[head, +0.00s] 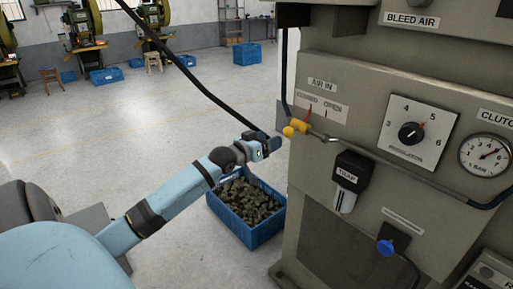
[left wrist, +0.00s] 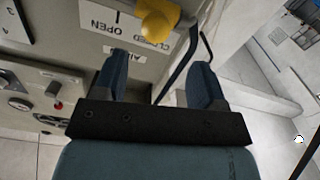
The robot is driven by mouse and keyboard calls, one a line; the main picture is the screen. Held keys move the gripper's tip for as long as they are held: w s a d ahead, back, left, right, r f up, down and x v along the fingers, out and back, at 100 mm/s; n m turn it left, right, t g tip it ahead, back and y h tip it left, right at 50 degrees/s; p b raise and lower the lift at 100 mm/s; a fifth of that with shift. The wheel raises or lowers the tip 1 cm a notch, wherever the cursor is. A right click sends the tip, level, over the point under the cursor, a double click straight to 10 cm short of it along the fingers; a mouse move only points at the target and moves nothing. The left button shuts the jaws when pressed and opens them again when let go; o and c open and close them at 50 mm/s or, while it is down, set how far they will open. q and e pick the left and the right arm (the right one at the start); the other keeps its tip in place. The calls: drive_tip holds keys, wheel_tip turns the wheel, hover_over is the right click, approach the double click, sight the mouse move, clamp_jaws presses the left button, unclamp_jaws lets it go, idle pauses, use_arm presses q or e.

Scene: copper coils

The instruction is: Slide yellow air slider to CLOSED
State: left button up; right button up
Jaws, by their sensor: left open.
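The yellow air slider (head: 296,128) sits on the pipe at the left edge of the grey machine panel, below the AIR IN label with its CLOSED and OPEN marks (head: 321,105). In the left wrist view the yellow slider (left wrist: 158,20) is at the top, beside the upside-down CLOSED word. I cannot tell its exact setting. My left gripper (head: 274,144) is just left of and below the slider, apart from it. In the left wrist view my left gripper (left wrist: 160,78) is open and empty, with the slider beyond its fingertips. My right gripper is not in view.
A regulator dial (head: 411,132), a pressure gauge (head: 485,156) and a black TRAP filter (head: 352,170) are on the panel to the right. A blue crate (head: 256,235) of dark pieces stands on the floor below my left arm. A black hose hangs behind the gripper.

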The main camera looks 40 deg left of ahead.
use_arm(q)
drive_tip(key=s, duration=0.4)
drive_tip(key=shift+s+a, duration=0.2)
drive_tip(key=shift+s, duration=0.15)
drive_tip(key=s+d+f+m+g+p, duration=0.1)
drive_tip(key=s+d+f, duration=0.2)
drive_tip(key=d+f, duration=0.3)
drive_tip(key=s+d+f+g+h+p, duration=0.15)
drive_tip(key=s+d+f, duration=0.25)
drive_tip(key=f, duration=0.4)
drive_tip(key=s+d+f+m+g+y, duration=0.1)
drive_tip(key=s+d+f+g, duration=0.15)
drive_tip(key=d+f, duration=0.35)
drive_tip(key=s+d+f+m+g+p, duration=0.1)
drive_tip(key=s+d+f, duration=0.3)
drive_tip(key=s+d, duration=0.3)
drive_tip(key=s+d+f+m+g+h+p, duration=0.1)
drive_tip(key=s+d+f, duration=0.3)
drive_tip(key=s+d, duration=0.4)
drive_tip(key=shift+d+f, duration=0.35)
drive_tip(key=shift+w+h, duration=0.1)
drive_tip(key=shift+h, duration=0.15)
drive_tip(key=shift+c, duration=0.3)
